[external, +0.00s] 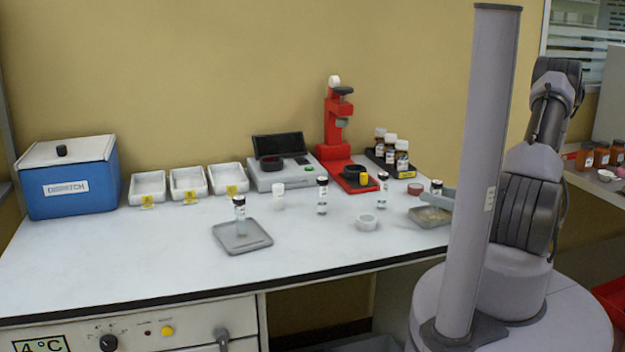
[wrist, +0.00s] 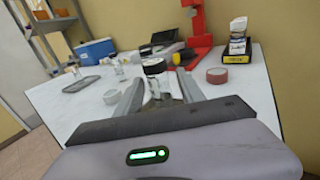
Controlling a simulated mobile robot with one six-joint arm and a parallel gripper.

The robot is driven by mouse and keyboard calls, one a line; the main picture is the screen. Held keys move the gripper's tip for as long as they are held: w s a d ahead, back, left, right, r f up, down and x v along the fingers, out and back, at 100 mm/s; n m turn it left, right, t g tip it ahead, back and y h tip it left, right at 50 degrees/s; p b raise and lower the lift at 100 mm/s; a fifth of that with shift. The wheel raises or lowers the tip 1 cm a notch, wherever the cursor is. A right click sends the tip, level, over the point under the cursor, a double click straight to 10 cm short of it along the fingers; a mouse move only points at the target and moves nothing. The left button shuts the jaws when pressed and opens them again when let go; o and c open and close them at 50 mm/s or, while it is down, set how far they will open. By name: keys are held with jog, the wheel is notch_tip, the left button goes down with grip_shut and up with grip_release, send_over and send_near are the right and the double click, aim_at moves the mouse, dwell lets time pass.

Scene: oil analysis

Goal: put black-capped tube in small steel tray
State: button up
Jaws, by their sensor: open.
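Several black-capped tubes stand upright on the white bench. One tube (external: 322,198) is mid-bench, another (external: 382,193) is further right, and one (external: 239,213) stands on a shallow grey tray (external: 258,240). The grey tray (wrist: 82,85) is at left there.
A white ring (external: 366,223) and a red tape roll (external: 417,187) lie near my gripper. The red press (external: 334,135), scale (external: 279,175), bottle rack (external: 392,158), white bins (external: 188,182) and blue box (external: 70,178) stand at the back. The front left bench is clear.

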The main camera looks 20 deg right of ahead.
jog(key=p+v, duration=0.2)
jog(key=v, duration=1)
jog(key=shift+r, duration=0.1)
jog(key=s+a+r+n+g, duration=0.1)
jog(key=a+r+n+g, duration=0.4)
jog(key=a+n+g, duration=0.25)
jog(key=s+a+r+n+g, duration=0.1)
jog(key=a+r+n+g, duration=0.45)
jog(key=a+n, duration=0.3)
jog(key=s+a+r+n+t+h, duration=0.3)
jog(key=s+a+r+n+h, duration=0.1)
jog(key=r+n+h, duration=0.4)
jog(key=shift+s+a+r+n+t, duration=0.15)
jog(key=shift+a+r+n+t, duration=0.25)
jog(key=shift+a+r, duration=0.45)
